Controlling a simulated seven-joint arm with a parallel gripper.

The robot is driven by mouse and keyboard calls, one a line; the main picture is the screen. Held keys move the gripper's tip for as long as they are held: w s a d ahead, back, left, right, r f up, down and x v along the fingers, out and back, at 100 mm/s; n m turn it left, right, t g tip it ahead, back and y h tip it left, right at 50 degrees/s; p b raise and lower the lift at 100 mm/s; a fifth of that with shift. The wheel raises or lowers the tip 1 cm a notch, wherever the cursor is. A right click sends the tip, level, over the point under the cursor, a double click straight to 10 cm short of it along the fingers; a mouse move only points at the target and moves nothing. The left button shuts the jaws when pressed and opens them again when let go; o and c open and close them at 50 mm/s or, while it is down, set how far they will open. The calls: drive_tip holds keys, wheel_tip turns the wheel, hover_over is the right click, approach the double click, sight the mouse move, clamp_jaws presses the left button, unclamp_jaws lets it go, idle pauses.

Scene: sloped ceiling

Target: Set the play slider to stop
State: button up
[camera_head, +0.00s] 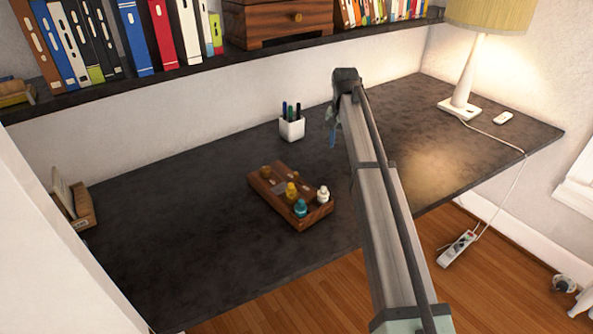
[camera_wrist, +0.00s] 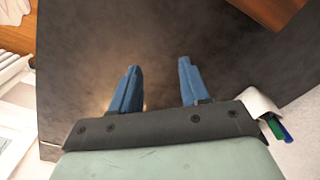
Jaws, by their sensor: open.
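I cannot make out a slider or a stop mark in either view. A small white device (camera_head: 503,118) lies on the dark desk beside the lamp base; its details are too small to read. My gripper (camera_head: 332,138) is over the desk, just right of the pen cup in the head view, mostly hidden by my own arm. In the wrist view my gripper (camera_wrist: 158,65) shows two blue fingers held apart, with nothing between them but dark desk surface below.
A wooden tray (camera_head: 264,186) holds several small bottles. A white pen cup (camera_head: 292,129) stands behind it. A lamp (camera_head: 466,85) stands at the back right, its cord running to a power strip (camera_head: 457,249). A shelf (camera_head: 210,66) of books overhangs the back. The desk's left middle is clear.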

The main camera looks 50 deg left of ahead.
wheel_tip(320, 180, up, 3)
drive_tip(key=n, duration=0.2)
hover_over(296, 173)
drive_tip(key=shift+g, duration=0.3)
wheel_tip(296, 173, down, 13)
drive_tip(key=shift+f, duration=0.15)
clamp_jaws()
idle(0.3)
